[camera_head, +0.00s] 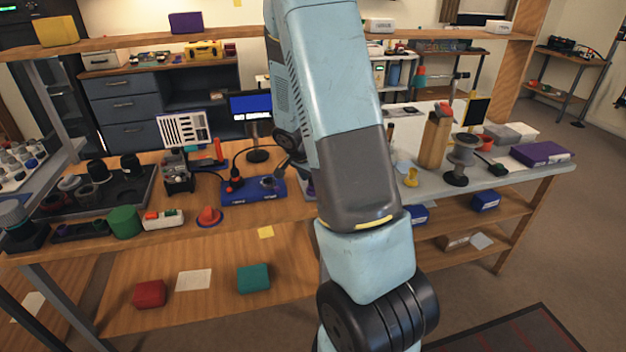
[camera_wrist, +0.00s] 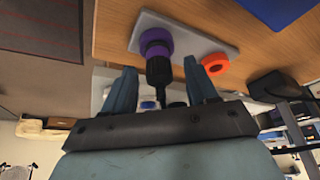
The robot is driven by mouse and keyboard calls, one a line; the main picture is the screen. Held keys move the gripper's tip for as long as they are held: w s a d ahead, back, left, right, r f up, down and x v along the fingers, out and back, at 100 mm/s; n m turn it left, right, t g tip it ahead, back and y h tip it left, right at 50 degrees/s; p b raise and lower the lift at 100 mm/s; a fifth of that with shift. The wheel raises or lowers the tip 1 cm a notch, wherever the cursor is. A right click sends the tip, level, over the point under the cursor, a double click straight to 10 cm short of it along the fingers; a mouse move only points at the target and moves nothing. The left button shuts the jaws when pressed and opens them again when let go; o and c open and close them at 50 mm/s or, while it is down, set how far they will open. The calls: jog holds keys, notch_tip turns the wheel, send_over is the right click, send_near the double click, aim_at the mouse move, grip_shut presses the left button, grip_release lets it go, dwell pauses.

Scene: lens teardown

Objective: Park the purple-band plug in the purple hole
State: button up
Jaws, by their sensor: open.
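In the wrist view, a black plug with a purple band (camera_wrist: 157,68) stands at the purple-ringed hole (camera_wrist: 154,35) of a pale grey plate (camera_wrist: 190,37). The plug appears to be in line with the hole; how deep it sits I cannot tell. My gripper (camera_wrist: 159,65) is open, one finger on each side of the plug, with a visible gap on both sides. An orange-ringed hole (camera_wrist: 215,64) is at the other end of the plate. In the head view my arm hides the gripper, and I cannot make out the plug or plate.
The plate lies on a wooden bench top (camera_wrist: 115,30). A blue item (camera_wrist: 277,10) lies beyond it.

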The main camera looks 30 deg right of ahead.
jog(key=v, duration=1.3)
jog(key=shift+r, duration=0.1)
